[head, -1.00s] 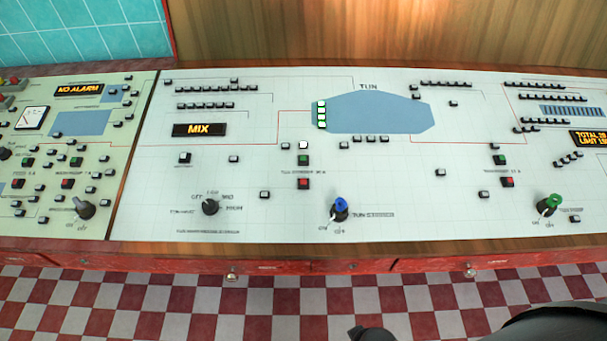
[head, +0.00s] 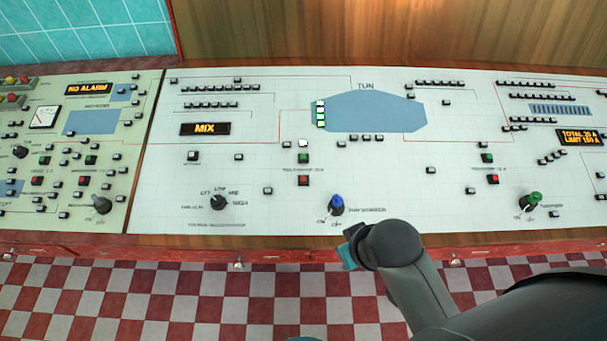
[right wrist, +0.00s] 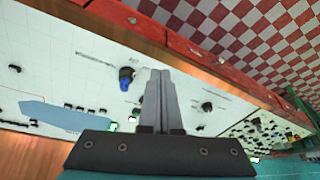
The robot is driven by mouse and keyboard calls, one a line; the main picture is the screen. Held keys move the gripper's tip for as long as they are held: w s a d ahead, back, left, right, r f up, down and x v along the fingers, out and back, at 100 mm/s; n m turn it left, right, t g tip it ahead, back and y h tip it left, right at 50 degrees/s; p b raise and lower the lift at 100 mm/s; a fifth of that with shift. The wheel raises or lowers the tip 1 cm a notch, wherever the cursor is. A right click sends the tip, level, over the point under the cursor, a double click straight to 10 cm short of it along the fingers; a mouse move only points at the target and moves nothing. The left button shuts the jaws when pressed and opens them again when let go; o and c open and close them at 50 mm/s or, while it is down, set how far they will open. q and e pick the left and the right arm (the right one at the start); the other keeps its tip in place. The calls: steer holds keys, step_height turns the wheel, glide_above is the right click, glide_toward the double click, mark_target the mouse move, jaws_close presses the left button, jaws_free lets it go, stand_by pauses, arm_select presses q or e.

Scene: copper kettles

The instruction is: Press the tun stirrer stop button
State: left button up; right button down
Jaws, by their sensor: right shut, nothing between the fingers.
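The tun stirrer stop button is the red button (head: 303,180) on the white panel in the head view, just below a green button (head: 303,158) and left of and above the blue-topped knob (head: 337,204). My right gripper (right wrist: 160,75) is shut and empty, its two fingers together in the right wrist view. In the head view its teal body (head: 348,248) is at the panel's front edge, below and right of the red button and apart from it. I cannot make out the red button in the right wrist view. My left gripper is not in view.
A black selector knob (head: 218,203) stands left of the red button, and a green-topped knob (head: 530,201) stands far right. A second red button (head: 492,180) lies to the right. The panel (head: 262,218) around the stop button is mostly flat and bare.

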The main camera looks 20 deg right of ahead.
steer(key=w+a+m+t+y, duration=0.1)
steer(key=w+m+t, duration=0.5)
steer(key=w, duration=1.7)
steer(key=shift+w+f+t+y, duration=0.25)
steer(key=shift+f+t+y, duration=0.1)
steer(key=shift+y, duration=0.15)
steer(key=shift+f, duration=0.15)
steer(key=b, duration=0.8)
glide_above(303, 180)
steer(key=s, duration=0.2)
step_height(303, 180, down, 7)
steer(key=shift+s, duration=0.1)
steer(key=shift+w+f+b, duration=0.2)
steer(key=shift+f+b, duration=0.35)
steer(key=shift+f, duration=0.15)
steer(key=shift+d+f, duration=0.1)
steer(key=shift+f, duration=0.05)
steer(key=shift+w+f, duration=0.1)
steer(key=shift+f, duration=0.2)
